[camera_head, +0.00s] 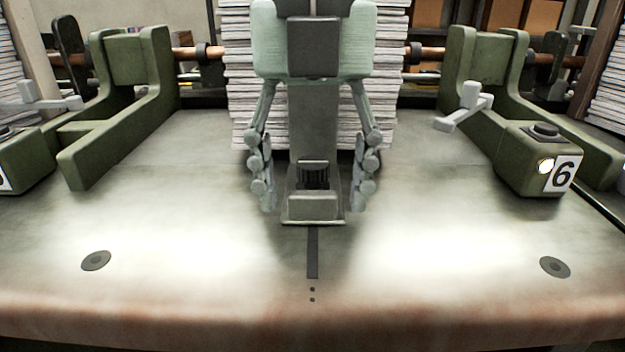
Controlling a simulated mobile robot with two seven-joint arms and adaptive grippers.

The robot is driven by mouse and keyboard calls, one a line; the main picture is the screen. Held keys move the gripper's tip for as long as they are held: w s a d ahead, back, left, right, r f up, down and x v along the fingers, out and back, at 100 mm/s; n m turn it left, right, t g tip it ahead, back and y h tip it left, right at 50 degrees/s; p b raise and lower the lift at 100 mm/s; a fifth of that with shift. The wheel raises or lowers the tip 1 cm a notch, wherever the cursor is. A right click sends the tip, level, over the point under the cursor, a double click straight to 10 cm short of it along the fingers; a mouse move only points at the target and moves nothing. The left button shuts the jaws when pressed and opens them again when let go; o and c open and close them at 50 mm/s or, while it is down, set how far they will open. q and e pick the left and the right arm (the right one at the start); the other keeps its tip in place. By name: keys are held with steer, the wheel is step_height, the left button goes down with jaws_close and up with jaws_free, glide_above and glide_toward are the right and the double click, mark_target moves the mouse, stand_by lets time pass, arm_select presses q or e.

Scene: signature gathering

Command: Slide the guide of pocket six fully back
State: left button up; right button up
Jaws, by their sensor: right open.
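The pocket's guide is a grey upright bar with a broad foot (313,210). It stands on the metal table in front of a tall paper stack (240,90). A dark slot (312,255) runs from the foot toward the front edge. My right gripper (313,188) comes down from the top centre, its fingers open on either side of the guide. I cannot tell whether the fingers touch it. The palm hides the guide's top. A green box with the number 6 label (561,173) and a lit lamp is at the right. My left gripper is not in view.
Green side brackets (130,110) and (480,70) stand left and right of the stack. Small grey levers (465,108) sit near them. Two round discs (96,261) and (555,267) lie flush in the table. The front of the table (200,240) is clear.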

jaws_close()
stand_by(0.5)
steer(key=shift+s+f, duration=0.15)
steer(key=shift+s, duration=0.1)
arm_select(q)
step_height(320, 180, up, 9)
steer(key=b, duration=0.4)
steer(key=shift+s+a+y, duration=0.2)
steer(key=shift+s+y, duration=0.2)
arm_select(e)
steer(key=s, duration=0.7)
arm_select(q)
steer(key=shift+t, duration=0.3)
arm_select(e)
steer(key=shift+c, duration=2.3)
jaws_free()
steer(key=o, duration=0.5)
steer(key=shift+s, duration=0.1)
steer(key=shift+c, duration=0.2)
